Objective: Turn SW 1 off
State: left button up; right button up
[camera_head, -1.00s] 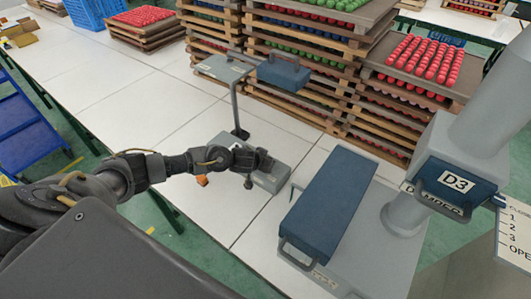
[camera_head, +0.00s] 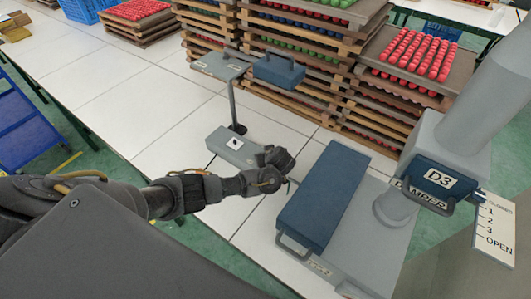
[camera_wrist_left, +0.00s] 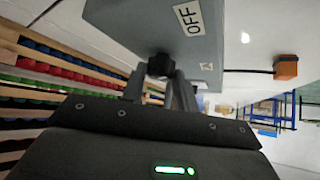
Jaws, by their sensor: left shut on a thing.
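A grey switch box (camera_head: 224,139) lies on the white table, with a white label (camera_head: 233,143) bearing a dark mark on its top. In the left wrist view the grey box (camera_wrist_left: 125,22) carries a white OFF label (camera_wrist_left: 188,18) and a black knob (camera_wrist_left: 160,66). My left gripper (camera_wrist_left: 167,78) is shut on the black knob; its fingers hide part of it. In the head view my left gripper (camera_head: 280,160) is at the right end of the box and hides that end. No SW 1 marking can be read. My right gripper is not in view.
A blue-topped grey machine (camera_head: 322,195) stands close to the right of my left gripper. A post with a small grey plate (camera_head: 222,66) rises behind the box. Stacked trays (camera_head: 300,75) stand at the back. An orange block (camera_wrist_left: 286,67) on a cable shows in the wrist view.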

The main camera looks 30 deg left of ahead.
pick_arm(q)
jog(key=shift+w+r+n+g+y+p, duration=0.15)
jog(key=shift+n+g+y+p, duration=0.2)
jog(key=shift+n+p, duration=0.3)
jog(key=shift+a, duration=0.1)
jog(key=o, duration=1)
jog(key=p+v, duration=0.2)
jog(key=v, duration=0.4)
jog(key=shift+w+r, duration=0.1)
jog(key=shift+r, duration=0.05)
jog(key=shift+s+d+r+p, duration=0.3)
jog(key=shift+s+d+p, duration=0.05)
jog(key=shift+d, duration=0.2)
jog(key=shift+a+f, duration=0.1)
jog(key=shift+a, duration=0.05)
